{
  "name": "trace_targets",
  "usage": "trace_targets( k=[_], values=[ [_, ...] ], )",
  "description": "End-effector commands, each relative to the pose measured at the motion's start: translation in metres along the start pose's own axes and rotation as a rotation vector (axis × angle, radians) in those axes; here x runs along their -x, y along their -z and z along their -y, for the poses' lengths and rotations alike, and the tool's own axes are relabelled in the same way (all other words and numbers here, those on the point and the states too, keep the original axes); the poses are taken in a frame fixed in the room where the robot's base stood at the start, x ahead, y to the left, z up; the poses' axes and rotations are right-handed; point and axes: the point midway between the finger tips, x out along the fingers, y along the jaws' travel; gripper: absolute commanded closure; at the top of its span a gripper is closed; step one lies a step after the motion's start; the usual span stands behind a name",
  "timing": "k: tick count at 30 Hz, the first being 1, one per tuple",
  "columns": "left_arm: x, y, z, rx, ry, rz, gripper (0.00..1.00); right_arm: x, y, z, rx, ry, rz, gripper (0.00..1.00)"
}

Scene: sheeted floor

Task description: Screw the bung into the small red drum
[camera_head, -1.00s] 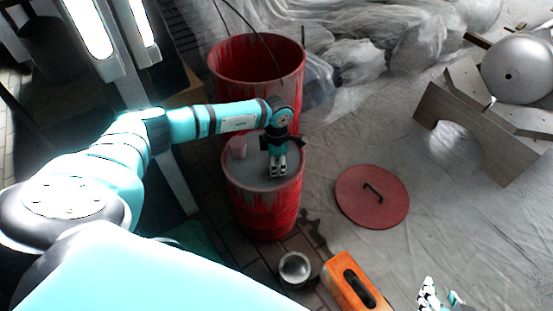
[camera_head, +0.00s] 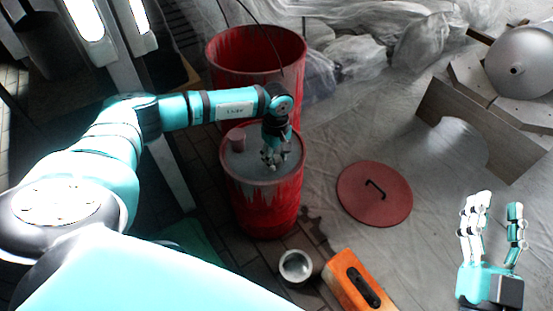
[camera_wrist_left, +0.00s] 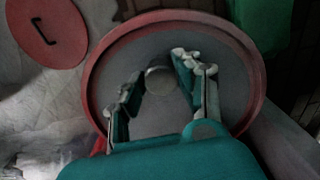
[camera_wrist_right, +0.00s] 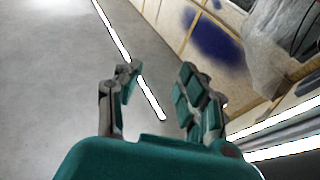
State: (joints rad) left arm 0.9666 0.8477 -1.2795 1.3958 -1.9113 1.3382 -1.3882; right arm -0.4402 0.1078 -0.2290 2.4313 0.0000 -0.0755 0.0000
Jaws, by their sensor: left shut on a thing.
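The small red drum (camera_head: 262,205) stands upright with a grey top. My left gripper (camera_head: 272,162) points down at the right part of that top. In the left wrist view its fingers (camera_wrist_left: 157,76) are on either side of a round grey bung (camera_wrist_left: 160,83), seen from above against the grey lid (camera_wrist_left: 222,85). I cannot tell how deep the bung sits, and the hole under it is hidden. My right gripper (camera_head: 496,205) is raised at the lower right of the head view, open and empty. Its spread fingers also show in the right wrist view (camera_wrist_right: 158,82).
A small reddish cup-like piece (camera_head: 237,139) stands on the drum's top, left of the gripper. A larger open red drum (camera_head: 235,60) is behind. A red lid (camera_head: 360,205), a metal pot (camera_head: 295,266) and an orange case (camera_head: 345,280) lie on the floor nearby.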

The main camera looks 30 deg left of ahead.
Motion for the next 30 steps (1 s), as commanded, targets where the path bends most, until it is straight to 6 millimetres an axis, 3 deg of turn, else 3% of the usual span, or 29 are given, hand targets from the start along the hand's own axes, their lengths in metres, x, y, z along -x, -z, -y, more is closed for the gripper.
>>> trace_targets(
  k=[6,14,15,20,26,28,30],
  values=[
    [0.005,0.006,-0.006,-0.164,-0.019,-0.013,1.00,0.002,0.027,0.004,-0.007,0.008,-0.164,0.60],
    [0.006,0.004,-0.006,-0.177,-0.020,-0.010,1.00,0.002,0.030,0.004,-0.007,0.009,-0.173,0.60],
    [0.006,0.004,-0.006,-0.177,-0.020,-0.009,0.63,0.002,0.030,0.004,-0.007,0.009,-0.173,0.60],
    [0.004,0.003,-0.005,-0.177,-0.015,-0.007,0.43,0.002,0.029,0.004,-0.007,0.009,-0.172,0.60],
    [0.003,0.003,-0.003,-0.176,-0.010,-0.005,0.41,0.002,0.029,0.004,-0.007,0.009,-0.171,0.60],
    [0.002,0.002,-0.003,-0.176,-0.008,-0.005,0.49,0.002,0.029,0.004,-0.007,0.009,-0.171,0.60],
    [0.002,0.002,-0.002,-0.176,-0.007,-0.004,0.49,0.002,0.029,0.004,-0.007,0.009,-0.170,0.60]
  ],
)
